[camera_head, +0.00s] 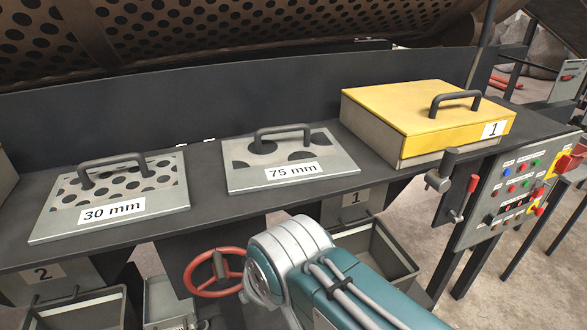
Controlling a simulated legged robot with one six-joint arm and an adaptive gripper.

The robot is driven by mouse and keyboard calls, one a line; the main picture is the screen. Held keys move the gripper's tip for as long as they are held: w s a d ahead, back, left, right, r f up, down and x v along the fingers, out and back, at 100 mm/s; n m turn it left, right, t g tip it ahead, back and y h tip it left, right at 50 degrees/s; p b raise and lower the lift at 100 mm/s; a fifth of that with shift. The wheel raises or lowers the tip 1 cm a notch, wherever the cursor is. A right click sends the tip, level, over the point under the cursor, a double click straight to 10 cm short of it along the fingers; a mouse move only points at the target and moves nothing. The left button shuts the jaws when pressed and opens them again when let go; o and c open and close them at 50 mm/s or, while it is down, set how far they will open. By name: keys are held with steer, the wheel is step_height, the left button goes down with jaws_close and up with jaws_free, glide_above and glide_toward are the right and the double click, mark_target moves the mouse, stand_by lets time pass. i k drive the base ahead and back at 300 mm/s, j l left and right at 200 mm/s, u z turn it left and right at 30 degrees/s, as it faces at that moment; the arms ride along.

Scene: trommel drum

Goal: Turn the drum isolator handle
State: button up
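A red handle on a yellow plate (566,163), which looks like the drum isolator handle, sits at the upper right corner of the grey control panel (480,222) at the right edge of the view. It is small here, and I cannot read its marking or tell its switch position. My arm, teal with a grey joint, rises from the bottom centre, left of the panel and well apart from it. My gripper does not show, so I cannot see its fingers or whether it holds anything.
Two screen plates, 30 mm (110,196) and 75 mm (277,160), and a yellow lidded box (428,118) lie on the dark shelf. A red handwheel (213,272) is beside my arm. A red-gripped lever (467,198) and a grey-headed lever (441,170) stand left of the panel.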

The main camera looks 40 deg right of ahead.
mark_target(563, 163)
steer(key=z, duration=2.85)
steer(key=i+l, duration=0.25)
steer(key=i, duration=0.25)
steer(key=i+l, duration=0.25)
steer(key=i, duration=0.25)
steer(key=i+l, duration=0.25)
steer(key=i, duration=0.3)
steer(key=i+l, duration=0.25)
steer(key=i, duration=0.25)
